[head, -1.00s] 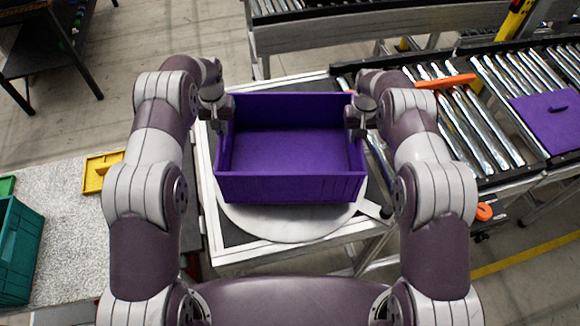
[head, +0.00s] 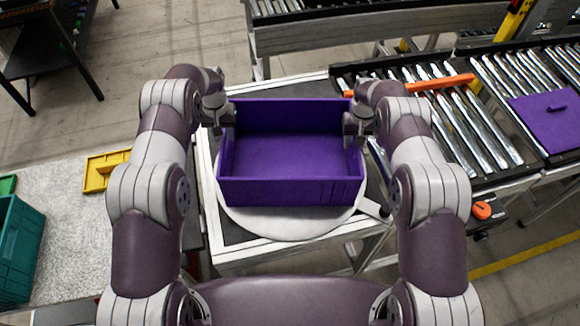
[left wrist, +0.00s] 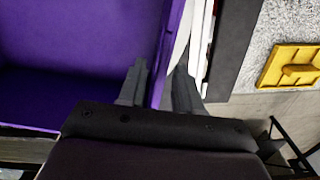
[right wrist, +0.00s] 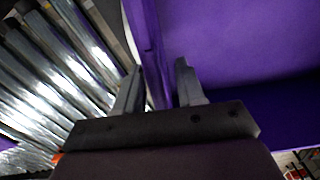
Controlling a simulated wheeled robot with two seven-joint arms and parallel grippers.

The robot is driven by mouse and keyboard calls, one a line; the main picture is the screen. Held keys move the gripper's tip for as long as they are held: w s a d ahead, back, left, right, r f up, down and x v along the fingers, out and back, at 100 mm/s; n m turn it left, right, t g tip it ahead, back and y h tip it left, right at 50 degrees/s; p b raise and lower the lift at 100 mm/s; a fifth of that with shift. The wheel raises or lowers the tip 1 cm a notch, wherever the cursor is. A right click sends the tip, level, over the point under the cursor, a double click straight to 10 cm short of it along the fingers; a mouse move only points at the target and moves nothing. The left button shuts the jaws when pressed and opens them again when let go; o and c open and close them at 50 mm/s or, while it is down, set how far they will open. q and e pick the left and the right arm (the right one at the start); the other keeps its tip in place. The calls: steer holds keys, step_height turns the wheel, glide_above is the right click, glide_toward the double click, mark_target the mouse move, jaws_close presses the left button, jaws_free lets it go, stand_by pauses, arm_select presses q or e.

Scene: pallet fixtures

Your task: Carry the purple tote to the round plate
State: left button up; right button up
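The purple tote (head: 290,190) is upright and empty, and appears to rest on the round plate (head: 285,225), whose pale rim shows in front and at the sides. My left gripper (head: 222,118) is at the tote's left wall. In the left wrist view its fingers (left wrist: 160,80) stand apart on either side of that wall (left wrist: 168,50), with gaps showing. My right gripper (head: 355,122) is at the right wall. In the right wrist view its fingers (right wrist: 158,80) also straddle the wall (right wrist: 150,45) with a gap. The plate's middle is hidden under the tote.
Roller conveyors (head: 460,125) run at the right, with an orange bar (head: 440,85) across and a purple panel (head: 550,120). A pale table at the left holds a yellow tray (head: 103,170) and a green crate (head: 18,250).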

arm_select(q)
steer(key=shift+w, duration=0.1)
arm_select(e)
steer(key=shift+w, duration=0.1)
arm_select(q)
step_height(320, 180, up, 7)
steer(key=shift+r, duration=0.2)
arm_select(e)
steer(key=shift+r, duration=0.35)
step_height(320, 180, up, 9)
steer(key=shift+r, duration=0.15)
steer(key=shift+s+r, duration=0.2)
steer(key=shift+r, duration=0.45)
steer(key=shift+w+r, duration=0.15)
steer(key=shift+r, duration=0.15)
steer(key=shift+r, duration=0.1)
